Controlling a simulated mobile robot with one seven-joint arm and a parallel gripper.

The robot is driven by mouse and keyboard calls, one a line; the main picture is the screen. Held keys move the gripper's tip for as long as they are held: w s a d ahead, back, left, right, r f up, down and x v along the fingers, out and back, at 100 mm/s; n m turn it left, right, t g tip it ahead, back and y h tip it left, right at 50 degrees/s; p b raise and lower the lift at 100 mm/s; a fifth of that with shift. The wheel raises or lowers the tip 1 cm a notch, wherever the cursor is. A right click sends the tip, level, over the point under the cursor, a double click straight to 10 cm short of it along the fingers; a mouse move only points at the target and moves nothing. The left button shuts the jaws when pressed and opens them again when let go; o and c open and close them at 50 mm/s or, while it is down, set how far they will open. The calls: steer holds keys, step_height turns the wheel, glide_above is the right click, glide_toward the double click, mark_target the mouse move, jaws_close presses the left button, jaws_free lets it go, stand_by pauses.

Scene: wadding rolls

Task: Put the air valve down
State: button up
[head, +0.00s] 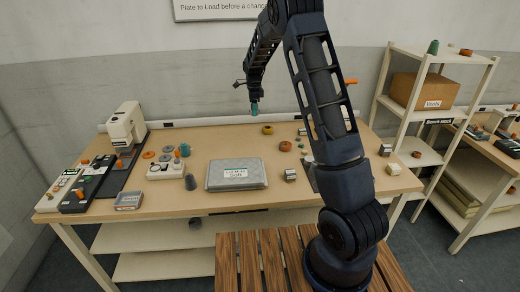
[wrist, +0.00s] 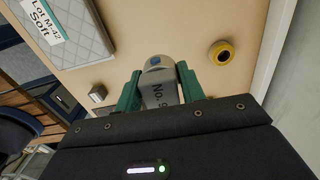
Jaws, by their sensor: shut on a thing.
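My gripper (head: 254,107) is above the back middle of the wooden workbench (head: 210,140), pointing down. The rest of the lettering is cut off by the gripper body. In the head view the held piece is too small to make out. It appears held above the bench top, apart from it.
A grey quilted pad (head: 236,184) labelled "Lot M-42 Soft" lies at the front middle. A white machine (head: 125,125) stands at left. Bare bench top lies between pad and gripper.

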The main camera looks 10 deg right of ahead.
steer(key=d, duration=0.3)
glide_above(261, 149)
steer(key=f, duration=1.5)
steer(key=shift+w+f, duration=0.1)
steer(key=shift+w, duration=0.1)
steer(key=shift+f, duration=2.4)
steer(key=shift+f, duration=0.15)
steer(key=o, duration=1.1)
steer(key=shift+c, duration=0.2)
